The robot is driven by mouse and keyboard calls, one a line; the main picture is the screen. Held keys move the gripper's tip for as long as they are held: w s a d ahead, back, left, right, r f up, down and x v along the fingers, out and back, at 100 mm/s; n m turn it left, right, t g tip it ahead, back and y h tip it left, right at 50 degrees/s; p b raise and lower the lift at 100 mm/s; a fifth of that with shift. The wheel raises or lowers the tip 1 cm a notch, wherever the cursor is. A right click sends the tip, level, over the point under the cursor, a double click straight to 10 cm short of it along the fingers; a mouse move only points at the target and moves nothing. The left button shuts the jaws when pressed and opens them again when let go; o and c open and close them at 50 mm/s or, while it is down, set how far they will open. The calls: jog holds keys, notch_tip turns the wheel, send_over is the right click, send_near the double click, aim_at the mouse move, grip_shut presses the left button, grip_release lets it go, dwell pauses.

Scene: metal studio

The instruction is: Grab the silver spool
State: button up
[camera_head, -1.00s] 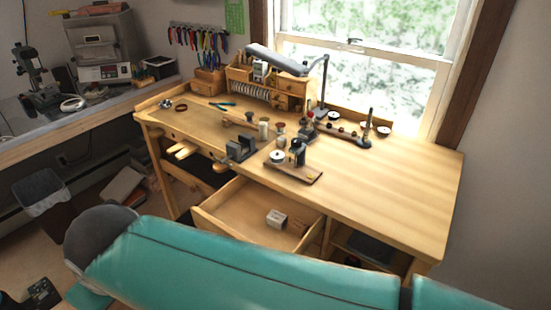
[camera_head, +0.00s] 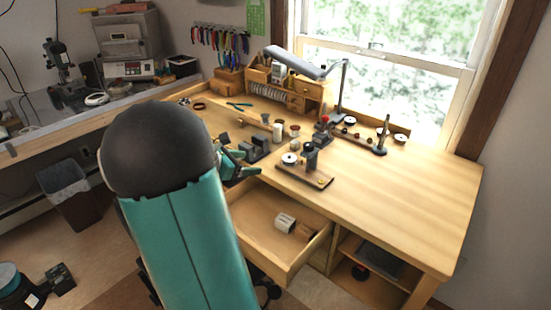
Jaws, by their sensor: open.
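A small silver-white spool (camera_head: 290,158) sits on a wooden board (camera_head: 308,178) on the workbench, left of a dark upright device (camera_head: 311,156). Other pale round pieces stand nearby, so I cannot tell for sure which is the silver spool. A cream cylinder (camera_head: 277,132) stands behind it. My gripper (camera_head: 242,162), small and partly hidden behind my teal and dark arm, is open at the bench's front edge, beside the dark vise. It is left of the board and apart from the spool, with nothing seen in it.
An open drawer (camera_head: 262,222) juts out below the bench front, with a small box (camera_head: 285,222) inside. A desk lamp (camera_head: 295,62) and wooden organiser (camera_head: 305,92) stand at the back. Pale discs (camera_head: 349,121) lie by a dark stand. The bench's right side is clear.

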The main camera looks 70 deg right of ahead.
send_near(285, 159)
jog(key=shift+n+g, duration=0.4)
jog(key=x, duration=0.4)
jog(key=shift+w+f, duration=0.1)
jog(key=shift+f, duration=0.1)
jog(key=shift+x, duration=3.1)
jog(key=shift+c, duration=0.4)
jog(key=c, duration=1)
